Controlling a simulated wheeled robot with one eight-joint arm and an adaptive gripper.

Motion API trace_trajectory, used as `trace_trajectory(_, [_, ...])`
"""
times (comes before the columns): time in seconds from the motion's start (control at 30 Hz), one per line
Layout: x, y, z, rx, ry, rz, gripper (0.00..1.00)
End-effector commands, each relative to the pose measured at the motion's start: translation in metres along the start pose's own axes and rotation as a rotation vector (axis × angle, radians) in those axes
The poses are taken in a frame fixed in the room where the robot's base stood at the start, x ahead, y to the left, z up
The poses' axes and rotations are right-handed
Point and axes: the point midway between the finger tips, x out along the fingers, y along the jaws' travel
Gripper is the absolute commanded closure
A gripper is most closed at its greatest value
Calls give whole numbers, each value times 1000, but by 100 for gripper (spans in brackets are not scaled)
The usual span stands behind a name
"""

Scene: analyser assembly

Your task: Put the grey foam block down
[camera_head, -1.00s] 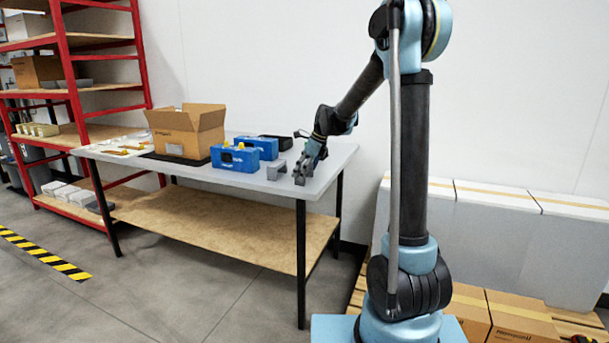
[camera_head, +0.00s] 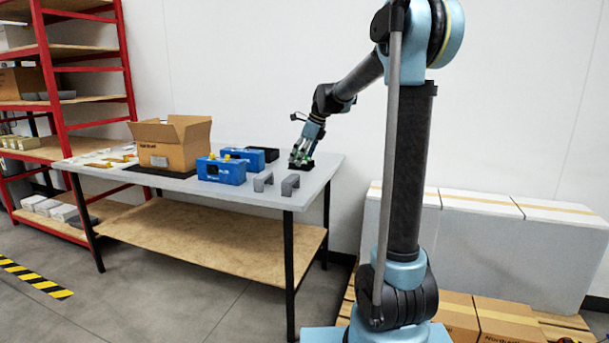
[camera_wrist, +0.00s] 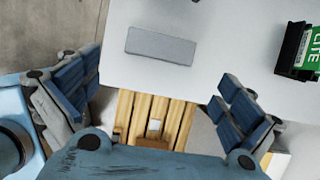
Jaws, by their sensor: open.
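In the wrist view one grey foam block (camera_wrist: 160,46) lies on the tabletop, beyond my fingers and touching neither. I cannot tell which of the two it is. My gripper (camera_head: 300,162) is behind the blocks, over the table's right end. In the wrist view my gripper (camera_wrist: 158,85) is wide open and empty.
A black holder (camera_wrist: 287,55) with a green item (camera_wrist: 305,50) sits at the wrist view's right. Two blue cases (camera_head: 221,172) (camera_head: 242,158) and an open cardboard box (camera_head: 172,145) stand left on the table. Large pale boxes (camera_head: 470,235) stand right of it.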

Motion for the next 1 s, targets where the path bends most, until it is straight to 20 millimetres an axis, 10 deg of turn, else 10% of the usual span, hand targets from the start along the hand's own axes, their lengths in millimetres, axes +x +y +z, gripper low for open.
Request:
trace_trajectory(0.53, [-32,99,-120,-615,114,-39,0])
trace_trajectory(1.0, [-12,210,-251,-1296,266,19,0])
